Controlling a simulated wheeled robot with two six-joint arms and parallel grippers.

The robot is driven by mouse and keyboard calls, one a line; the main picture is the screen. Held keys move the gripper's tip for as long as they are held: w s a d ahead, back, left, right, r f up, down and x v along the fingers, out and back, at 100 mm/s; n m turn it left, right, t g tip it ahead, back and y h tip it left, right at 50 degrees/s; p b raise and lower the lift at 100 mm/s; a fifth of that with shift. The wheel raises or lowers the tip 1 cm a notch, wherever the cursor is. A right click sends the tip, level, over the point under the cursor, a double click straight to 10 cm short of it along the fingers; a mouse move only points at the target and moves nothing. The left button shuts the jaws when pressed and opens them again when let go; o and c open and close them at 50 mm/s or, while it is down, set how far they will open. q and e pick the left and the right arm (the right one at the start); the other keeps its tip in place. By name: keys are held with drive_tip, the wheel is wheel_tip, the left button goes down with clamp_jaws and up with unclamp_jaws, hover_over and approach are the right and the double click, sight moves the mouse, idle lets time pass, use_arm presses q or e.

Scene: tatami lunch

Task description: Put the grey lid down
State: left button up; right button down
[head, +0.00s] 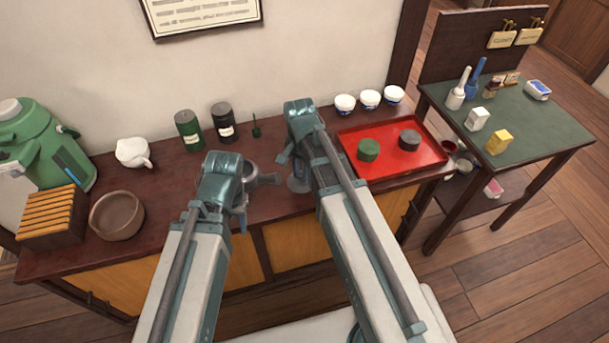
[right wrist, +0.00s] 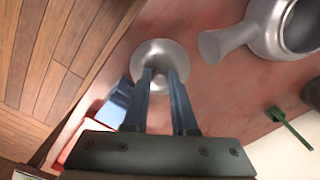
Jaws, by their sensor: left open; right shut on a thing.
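The grey lid (right wrist: 150,52) is a round metallic disc. My right gripper (right wrist: 160,76) is shut on the middle of it. In the head view the lid (head: 298,185) shows low by the counter, beside the right arm; I cannot tell whether it touches the wood. The grey teapot (right wrist: 285,28) stands next to it, uncovered, with its side handle pointing toward the lid. In the head view the teapot (head: 258,178) is partly hidden behind my left gripper (head: 241,208), which is open and close to it.
A red tray (head: 430,158) holds a green disc (head: 368,150) and a dark disc (head: 409,139). Canisters (head: 188,130), a green whisk-like tool (head: 256,127) and white cups (head: 370,99) stand behind. A brown bowl (head: 117,215) and a white pot (head: 133,152) are left.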

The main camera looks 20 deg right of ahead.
drive_tip(key=shift+w+d+f, duration=0.1)
drive_tip(key=shift+w+d, duration=0.45)
drive_tip(key=shift+w, duration=0.25)
drive_tip(key=f+b, duration=0.3)
drive_tip(key=shift+w+d+f+b, duration=0.2)
drive_tip(key=shift+d+f+b, duration=0.05)
drive_tip(key=shift+f+b, duration=0.1)
drive_tip(key=shift+f, duration=0.1)
drive_tip(key=c, duration=0.7)
unclamp_jaws()
